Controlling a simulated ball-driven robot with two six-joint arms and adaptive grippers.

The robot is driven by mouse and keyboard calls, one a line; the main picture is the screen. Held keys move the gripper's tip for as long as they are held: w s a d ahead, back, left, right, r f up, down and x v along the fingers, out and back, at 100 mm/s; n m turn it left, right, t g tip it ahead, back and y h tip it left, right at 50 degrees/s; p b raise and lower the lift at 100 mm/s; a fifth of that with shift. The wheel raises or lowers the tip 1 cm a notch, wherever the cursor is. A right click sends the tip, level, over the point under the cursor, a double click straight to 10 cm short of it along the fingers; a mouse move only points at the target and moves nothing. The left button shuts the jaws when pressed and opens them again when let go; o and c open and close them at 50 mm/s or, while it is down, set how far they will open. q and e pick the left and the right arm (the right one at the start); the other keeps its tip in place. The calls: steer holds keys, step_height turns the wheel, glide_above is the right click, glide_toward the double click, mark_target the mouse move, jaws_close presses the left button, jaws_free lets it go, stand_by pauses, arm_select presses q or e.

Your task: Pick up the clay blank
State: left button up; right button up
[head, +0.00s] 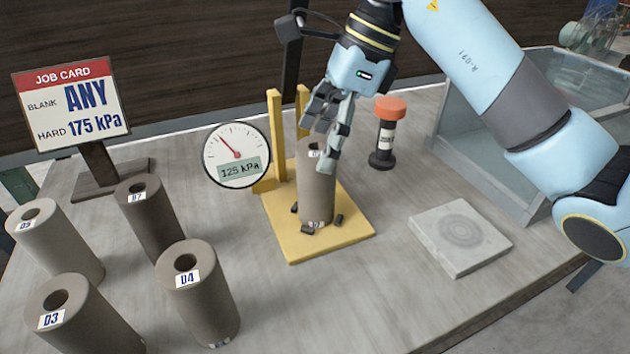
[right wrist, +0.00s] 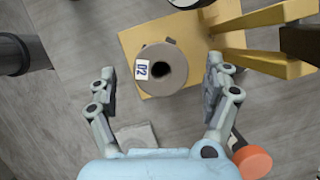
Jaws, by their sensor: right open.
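A grey-brown hollow clay cylinder (head: 317,185) stands upright on a yellow stand (head: 285,240). In the right wrist view the blank (right wrist: 172,78) shows its round top, a dark centre hole and a label reading D2. My right gripper (head: 323,138) is open and empty at the blank's top, and its fingers partly hide the rim in the head view. My left gripper is not in view.
Several other blanks stand at the left, including D4 (head: 205,305) and D7 (head: 155,225). A job card (head: 70,105) reads ANY, 175 kPa; a dial (head: 237,155) reads 125 kPa. Right are an orange-capped tool (head: 385,135), a pale slab (head: 460,240) and a clear bin (head: 485,165).

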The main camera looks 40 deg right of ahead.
mark_target(306, 168)
steer(key=x, duration=0.6)
steer(key=shift+p, duration=0.35)
steer(key=shift+r, duration=0.1)
steer(key=shift+c, duration=0.4)
steer(key=shift+w, duration=0.1)
jaws_close()
steer(key=shift+r, duration=0.1)
steer(key=shift+r, duration=0.55)
steer(key=v, duration=0.3)
steer(key=shift+a+r, duration=0.2)
steer(key=s+d+r, duration=0.6)
steer(key=s, duration=0.2)
steer(key=shift+s+d, duration=0.3)
steer(key=shift+d, duration=0.05)
